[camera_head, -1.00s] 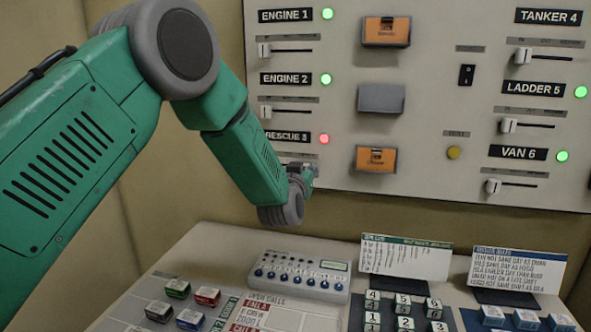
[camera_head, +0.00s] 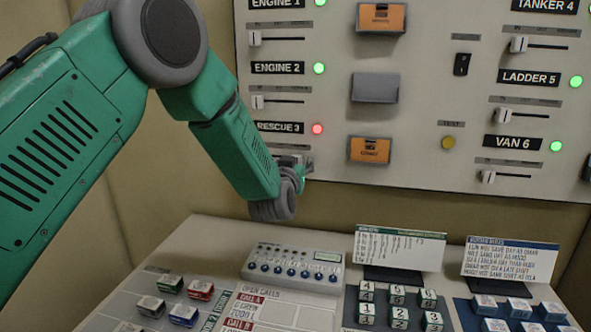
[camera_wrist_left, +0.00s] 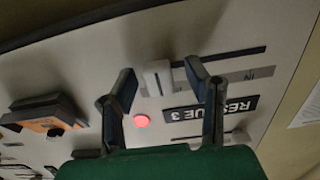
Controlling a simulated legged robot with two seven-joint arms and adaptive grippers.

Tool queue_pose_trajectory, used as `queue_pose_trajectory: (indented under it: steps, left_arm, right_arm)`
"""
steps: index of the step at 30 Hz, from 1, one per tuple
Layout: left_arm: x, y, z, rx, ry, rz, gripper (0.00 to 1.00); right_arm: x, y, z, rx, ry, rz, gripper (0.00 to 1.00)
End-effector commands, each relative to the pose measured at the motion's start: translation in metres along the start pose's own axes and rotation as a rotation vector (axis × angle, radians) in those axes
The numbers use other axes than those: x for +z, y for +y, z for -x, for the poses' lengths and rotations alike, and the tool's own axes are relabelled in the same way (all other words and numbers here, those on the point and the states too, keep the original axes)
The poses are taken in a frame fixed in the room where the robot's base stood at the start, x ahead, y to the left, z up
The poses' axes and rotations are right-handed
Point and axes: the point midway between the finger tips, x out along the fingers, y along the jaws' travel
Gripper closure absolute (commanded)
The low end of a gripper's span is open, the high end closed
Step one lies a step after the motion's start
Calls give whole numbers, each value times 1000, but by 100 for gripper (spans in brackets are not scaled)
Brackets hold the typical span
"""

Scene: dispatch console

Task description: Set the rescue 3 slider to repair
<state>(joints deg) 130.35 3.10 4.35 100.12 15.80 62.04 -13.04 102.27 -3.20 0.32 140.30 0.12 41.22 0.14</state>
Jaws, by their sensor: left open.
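The rescue 3 row on the upright panel has a black label (camera_head: 279,127) and a lit red lamp (camera_head: 317,128). My left arm hides its slider in the head view. In the left wrist view, where the panel appears upside down, the white rescue 3 slider knob (camera_wrist_left: 157,79) is at the end of its dark slot away from the IN mark. My left gripper (camera_wrist_left: 158,80) is open, with one finger on each side of the knob. I cannot tell whether a finger touches it. The gripper also shows in the head view (camera_head: 304,167). My right gripper is not in view.
Orange-fronted holders (camera_head: 370,150) stick out from the panel to the right of the rescue 3 row. The engine 2 slider (camera_head: 257,102) is just above. Below, the desk holds a grey knob box (camera_head: 294,270), small blocks and standing cards.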

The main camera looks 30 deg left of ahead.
Motion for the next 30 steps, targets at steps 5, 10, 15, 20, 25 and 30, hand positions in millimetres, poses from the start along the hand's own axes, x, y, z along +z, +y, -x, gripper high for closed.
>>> queue_pose_trajectory:
  steps: [5, 10, 15, 20, 25, 30]
  left_arm:
    - [-1, 2, 29, 3, -2, -2, 57]
    - [0, 3, 67, 3, -3, -3, 57]
    - [1, 1, 96, 2, -3, -1, 57]
    - [1, 0, 111, 1, -2, 0, 57]
    - [1, 0, 115, 1, -1, 0, 57]
    - [1, 1, 115, 1, -1, 0, 57]
  right_arm:
    - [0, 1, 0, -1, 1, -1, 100]
    - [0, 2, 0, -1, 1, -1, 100]
    - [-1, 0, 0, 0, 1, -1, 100]
    - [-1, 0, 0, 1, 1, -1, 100]
    - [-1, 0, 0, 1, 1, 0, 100]
    - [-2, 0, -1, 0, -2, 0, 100]
